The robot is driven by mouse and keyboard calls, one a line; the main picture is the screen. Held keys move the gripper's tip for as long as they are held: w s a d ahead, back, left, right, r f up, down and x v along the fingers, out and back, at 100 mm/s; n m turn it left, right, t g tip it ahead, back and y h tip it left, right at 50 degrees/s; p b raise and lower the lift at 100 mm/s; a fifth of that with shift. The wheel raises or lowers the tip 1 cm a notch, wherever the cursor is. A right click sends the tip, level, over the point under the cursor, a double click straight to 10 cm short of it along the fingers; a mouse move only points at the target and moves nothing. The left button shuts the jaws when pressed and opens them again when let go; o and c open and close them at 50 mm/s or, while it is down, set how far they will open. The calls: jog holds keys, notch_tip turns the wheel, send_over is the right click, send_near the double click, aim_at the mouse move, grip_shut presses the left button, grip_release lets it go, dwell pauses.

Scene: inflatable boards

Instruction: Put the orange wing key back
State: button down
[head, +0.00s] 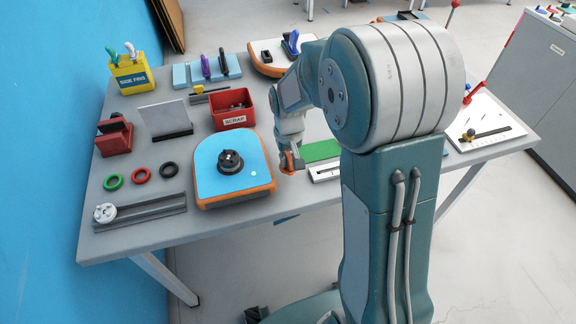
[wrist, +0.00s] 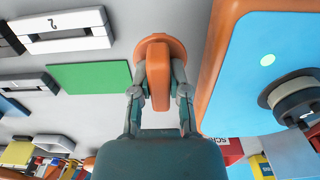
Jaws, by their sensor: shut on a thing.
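The orange wing key (wrist: 158,70) has a round flange and a flat upright wing. My gripper (wrist: 160,85) is shut on the wing, one finger on each side, in the wrist view. In the head view my gripper (head: 289,158) is just right of the blue-topped board (head: 214,158) with orange edges, and only a bit of orange key shows between its fingers. The board also shows in the wrist view (wrist: 272,36), right of the key and apart from it in that picture. Whether the key touches the table cannot be told.
A green pad (head: 320,150) and a white marked block (head: 326,173) lie just right of my gripper. A black round valve (head: 230,161) sits on the board. A red scrap bin (head: 233,110) stands behind it. The table's front edge is close.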

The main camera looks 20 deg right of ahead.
aim_at(287, 168)
jog(key=shift+w+a+f, duration=0.15)
jog(key=shift+f, duration=1.6)
jog(key=shift+f, duration=0.1)
jog(key=c, duration=0.6)
grip_release()
